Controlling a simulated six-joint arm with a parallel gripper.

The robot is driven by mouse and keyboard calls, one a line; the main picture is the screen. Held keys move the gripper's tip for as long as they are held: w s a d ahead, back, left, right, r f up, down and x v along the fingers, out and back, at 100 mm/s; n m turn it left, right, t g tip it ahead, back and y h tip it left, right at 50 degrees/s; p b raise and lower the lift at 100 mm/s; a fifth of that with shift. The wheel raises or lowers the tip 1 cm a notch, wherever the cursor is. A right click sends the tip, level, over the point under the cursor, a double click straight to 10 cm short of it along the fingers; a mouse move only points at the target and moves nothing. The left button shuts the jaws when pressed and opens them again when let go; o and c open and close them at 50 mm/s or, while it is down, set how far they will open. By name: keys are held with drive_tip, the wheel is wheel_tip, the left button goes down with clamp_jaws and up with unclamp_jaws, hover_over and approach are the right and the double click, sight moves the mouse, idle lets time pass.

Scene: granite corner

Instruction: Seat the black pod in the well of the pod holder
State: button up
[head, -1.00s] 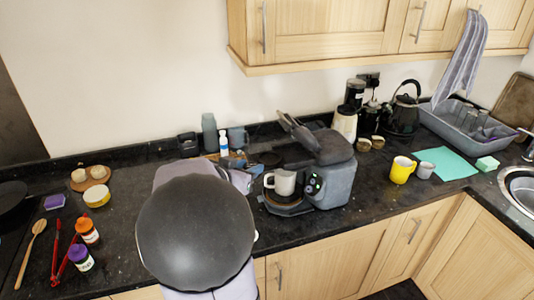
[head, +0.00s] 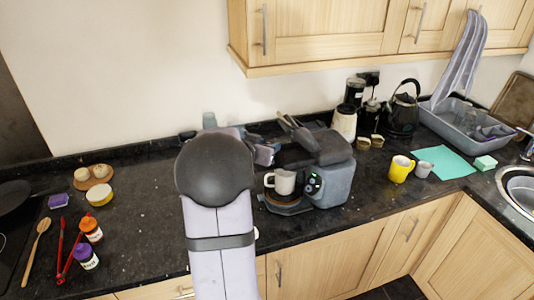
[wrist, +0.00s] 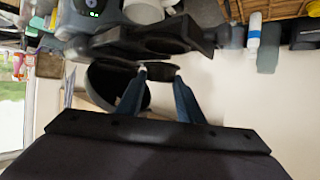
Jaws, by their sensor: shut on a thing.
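In the wrist view, which looks upside down, my gripper (wrist: 161,72) has its two blue-grey fingers close together. They are shut on a small dark thing, the black pod (wrist: 160,68), mostly hidden between the tips. A dark pod holder part with openings (wrist: 165,45) lies just past the fingertips, on the coffee machine. I cannot tell whether the pod touches it, and the well's inside is not clear. In the head view the grey coffee machine (head: 334,183) has its dark lid raised (head: 297,132). My fingers and the pod do not show clearly there.
A white mug (head: 284,183) stands under the machine's spout. A yellow mug (head: 401,169) and a teal mat (head: 445,162) are to the right. A dark round shape (wrist: 105,85) shows beside my fingers. The counter between the machine and the left-hand jars is fairly clear.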

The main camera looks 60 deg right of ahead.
drive_tip(key=shift+a+f, duration=0.1)
drive_tip(key=shift+f, duration=1.5)
drive_tip(key=shift+f, duration=0.2)
drive_tip(key=o, duration=1)
drive_tip(key=shift+r, duration=0.3)
drive_tip(key=v, duration=1.2)
drive_tip(key=shift+b, duration=0.35)
drive_tip(key=shift+w, duration=0.1)
